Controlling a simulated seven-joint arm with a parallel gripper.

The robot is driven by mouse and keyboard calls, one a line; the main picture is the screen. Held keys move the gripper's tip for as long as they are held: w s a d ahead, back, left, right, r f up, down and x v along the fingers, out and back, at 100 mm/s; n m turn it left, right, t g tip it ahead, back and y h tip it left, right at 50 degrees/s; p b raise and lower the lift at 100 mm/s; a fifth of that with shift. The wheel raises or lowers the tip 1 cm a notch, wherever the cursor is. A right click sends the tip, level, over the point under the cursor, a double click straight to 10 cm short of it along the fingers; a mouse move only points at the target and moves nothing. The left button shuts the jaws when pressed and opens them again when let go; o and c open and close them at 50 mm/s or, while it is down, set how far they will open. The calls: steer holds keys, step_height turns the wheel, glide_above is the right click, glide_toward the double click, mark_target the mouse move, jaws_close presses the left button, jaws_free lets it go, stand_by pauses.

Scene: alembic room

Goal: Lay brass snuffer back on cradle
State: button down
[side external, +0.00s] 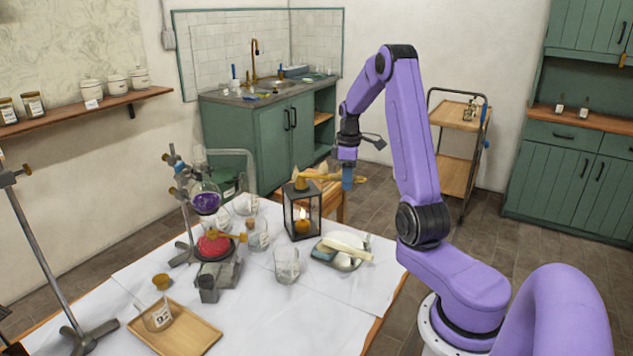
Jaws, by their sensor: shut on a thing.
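My gripper (347,180) is shut on the handle of the brass snuffer (318,177), to the right of and above the black lantern (287,214). The snuffer lies roughly level, with its bell end to the left, at the top of the lantern in the picture. I cannot tell whether the bell touches the lantern. An orange candle (302,227) stands inside the lantern, with a bright flame-like spot above it. I cannot make out for sure which thing is the cradle.
Glass beakers (287,266) and a stand with a purple flask (206,203) are to the left. A wooden tray (190,335) is at the front. The white-covered table (290,325) has free room at the front.

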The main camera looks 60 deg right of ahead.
steer(key=s+d+m, duration=0.4)
steer(key=s, duration=0.5)
steer(key=shift+d+f, duration=0.1)
steer(key=shift+f, duration=10.3)
steer(key=shift+f, duration=0.15)
steer(key=c, duration=0.8)
jaws_free()
steer(key=shift+c, duration=0.2)
